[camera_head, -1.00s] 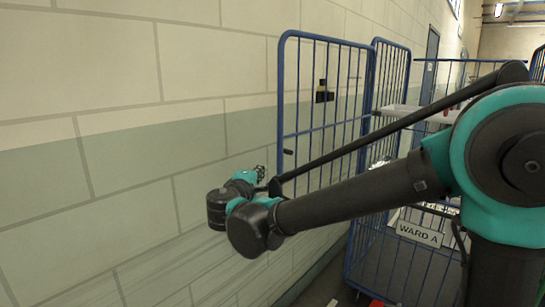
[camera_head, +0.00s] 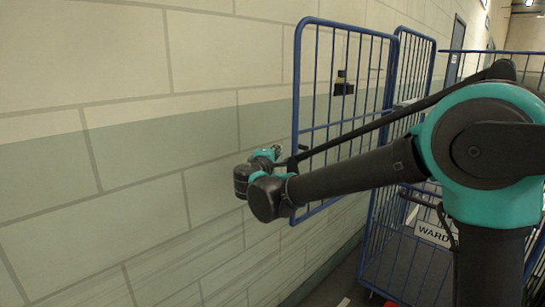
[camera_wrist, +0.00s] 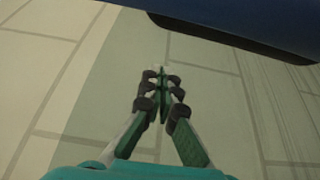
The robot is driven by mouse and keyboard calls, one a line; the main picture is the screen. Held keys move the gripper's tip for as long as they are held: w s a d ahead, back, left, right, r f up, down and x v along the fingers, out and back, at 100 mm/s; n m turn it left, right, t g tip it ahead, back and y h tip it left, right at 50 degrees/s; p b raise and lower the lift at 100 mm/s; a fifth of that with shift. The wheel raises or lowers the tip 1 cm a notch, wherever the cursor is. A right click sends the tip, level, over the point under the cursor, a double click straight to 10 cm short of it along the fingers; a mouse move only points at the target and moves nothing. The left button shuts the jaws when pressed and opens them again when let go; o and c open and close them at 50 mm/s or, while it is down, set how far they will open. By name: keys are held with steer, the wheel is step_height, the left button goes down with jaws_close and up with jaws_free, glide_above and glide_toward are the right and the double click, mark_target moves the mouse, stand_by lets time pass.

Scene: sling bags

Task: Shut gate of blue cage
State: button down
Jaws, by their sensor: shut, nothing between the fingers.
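The gate (camera_head: 345,110) is a blue barred panel. It stands open, swung out to the left of the blue cage (camera_head: 405,255), beside the wall. My gripper (camera_head: 279,148) is at the gate's left, free edge, between the gate and the wall. The wrist view shows its fingers (camera_wrist: 160,72) shut and empty, facing the wall. A dark blue bar (camera_wrist: 245,22), seemingly part of the gate, crosses the top of that view, close to the camera.
The block wall (camera_head: 110,150) runs close along the left. A white sign reading "WARD" (camera_head: 433,234) hangs on the cage. A grey door (camera_head: 455,50) is further back along the wall. My arm covers much of the cage's right side.

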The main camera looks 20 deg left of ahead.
steer(key=shift+s+d, duration=0.15)
steer(key=shift+d, duration=0.85)
steer(key=shift+s+d, duration=0.1)
steer(key=shift+d, duration=0.85)
